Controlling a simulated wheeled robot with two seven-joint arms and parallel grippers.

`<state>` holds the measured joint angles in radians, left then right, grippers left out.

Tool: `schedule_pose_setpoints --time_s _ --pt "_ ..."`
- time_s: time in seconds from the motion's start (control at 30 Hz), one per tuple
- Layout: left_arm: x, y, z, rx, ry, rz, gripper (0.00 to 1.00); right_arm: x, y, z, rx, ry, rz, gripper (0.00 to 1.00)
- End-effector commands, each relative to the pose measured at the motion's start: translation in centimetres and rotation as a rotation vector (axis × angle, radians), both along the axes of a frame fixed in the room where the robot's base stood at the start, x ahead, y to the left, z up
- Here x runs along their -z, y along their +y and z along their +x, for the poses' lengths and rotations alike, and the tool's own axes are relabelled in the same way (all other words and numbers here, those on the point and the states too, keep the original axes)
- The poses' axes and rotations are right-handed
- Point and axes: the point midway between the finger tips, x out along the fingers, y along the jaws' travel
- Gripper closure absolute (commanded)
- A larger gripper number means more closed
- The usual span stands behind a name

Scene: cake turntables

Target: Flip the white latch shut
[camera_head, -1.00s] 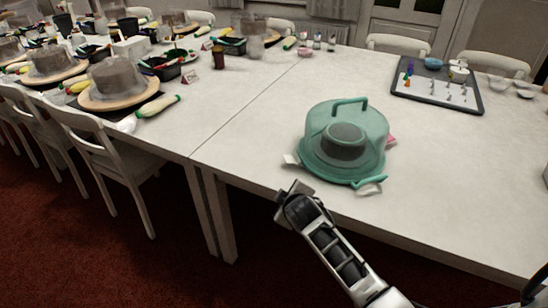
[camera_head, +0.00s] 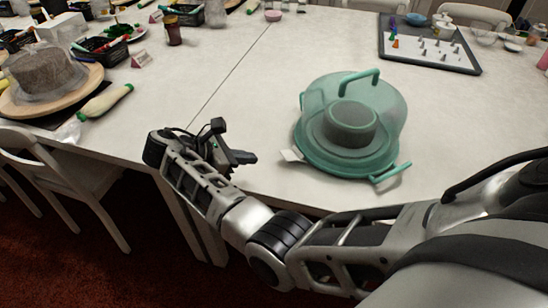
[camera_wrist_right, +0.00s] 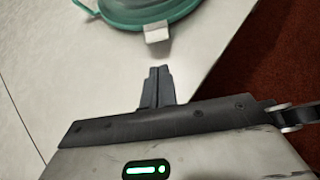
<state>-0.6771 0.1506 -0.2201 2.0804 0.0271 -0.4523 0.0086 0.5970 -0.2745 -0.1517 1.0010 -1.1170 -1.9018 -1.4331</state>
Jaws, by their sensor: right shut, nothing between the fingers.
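A green cake carrier with a clear green domed lid (camera_head: 386,98) and a top handle stands on the white table. A dark round cake (camera_head: 350,122) shows inside it. A white latch (camera_head: 291,155) sticks out from the left of its base rim. It also shows in the right wrist view (camera_wrist_right: 156,32), just ahead of the fingertips. My right gripper (camera_head: 250,157) is shut and empty, left of the latch and apart from it. Its closed fingers (camera_wrist_right: 158,72) point toward the latch. A green side handle (camera_head: 390,173) is at the carrier's front right. My left gripper is out of view.
A tray with small piping tips (camera_head: 430,62) lies at the back right. A cake on a wooden turntable (camera_head: 48,100) and a piping bag (camera_head: 106,101) lie at the left. The table's front edge is close to my right arm. The table between is clear.

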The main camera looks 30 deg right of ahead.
Motion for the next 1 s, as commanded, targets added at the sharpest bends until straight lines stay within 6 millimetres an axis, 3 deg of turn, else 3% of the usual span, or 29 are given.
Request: schedule_pose_setpoints --time_s 0.17,0.63,1.0 --pt "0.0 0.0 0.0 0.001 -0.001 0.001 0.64 0.7 -0.9 -0.1 0.003 0.002 0.0 1.0" --pt "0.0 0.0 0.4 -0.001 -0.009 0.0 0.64 4.9 -7.4 -0.6 0.001 0.0 0.001 1.0" --pt "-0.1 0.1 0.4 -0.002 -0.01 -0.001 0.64 5.6 -8.4 -0.7 0.0 -0.002 0.002 1.0"
